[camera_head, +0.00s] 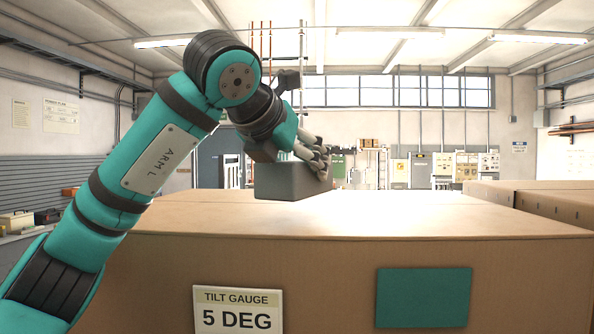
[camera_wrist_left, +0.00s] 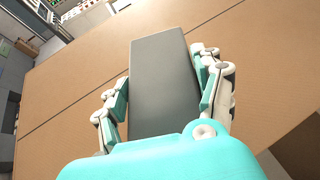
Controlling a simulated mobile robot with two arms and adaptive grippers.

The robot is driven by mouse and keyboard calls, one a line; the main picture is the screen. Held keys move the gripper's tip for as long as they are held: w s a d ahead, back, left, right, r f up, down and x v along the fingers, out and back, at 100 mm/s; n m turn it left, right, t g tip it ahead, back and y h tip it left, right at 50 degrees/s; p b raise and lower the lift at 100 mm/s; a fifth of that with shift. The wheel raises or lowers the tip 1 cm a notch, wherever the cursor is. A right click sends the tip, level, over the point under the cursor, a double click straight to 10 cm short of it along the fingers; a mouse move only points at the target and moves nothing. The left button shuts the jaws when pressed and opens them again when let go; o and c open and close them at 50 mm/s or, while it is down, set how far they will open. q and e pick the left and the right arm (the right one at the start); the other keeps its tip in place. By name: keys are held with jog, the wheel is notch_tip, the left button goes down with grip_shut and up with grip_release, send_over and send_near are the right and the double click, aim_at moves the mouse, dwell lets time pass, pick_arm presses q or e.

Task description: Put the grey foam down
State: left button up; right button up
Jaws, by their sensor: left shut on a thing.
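The grey foam (camera_head: 288,182) is a dark grey block in the head view. My left gripper (camera_head: 315,160) is shut on it and holds it at the top of a large cardboard box (camera_head: 330,255). In the left wrist view the foam (camera_wrist_left: 163,85) lies lengthwise between the two fingers of the left gripper (camera_wrist_left: 160,95), one on each long side. The brown cardboard top (camera_wrist_left: 75,90) is behind it. I cannot tell whether the foam touches the cardboard or hangs just above it. My right gripper is in neither view.
The box front carries a "TILT GAUGE 5 DEG" label (camera_head: 237,310) and a teal patch (camera_head: 423,297). More cardboard boxes (camera_head: 545,200) stand at the right. The box top right of the foam is clear. Grey cabinets (camera_head: 420,170) stand far behind.

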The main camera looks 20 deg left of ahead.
aim_at(298, 186)
pick_arm(q)
jog(key=shift+w, duration=0.15)
jog(key=shift+f, duration=0.4)
notch_tip(298, 186, down, 2)
jog(key=shift+f+p, duration=0.1)
jog(key=shift+p, duration=0.45)
jog(key=shift+f, duration=0.25)
jog(key=shift+a, duration=0.1)
jog(key=shift+f, duration=0.2)
jog(key=o, duration=0.9)
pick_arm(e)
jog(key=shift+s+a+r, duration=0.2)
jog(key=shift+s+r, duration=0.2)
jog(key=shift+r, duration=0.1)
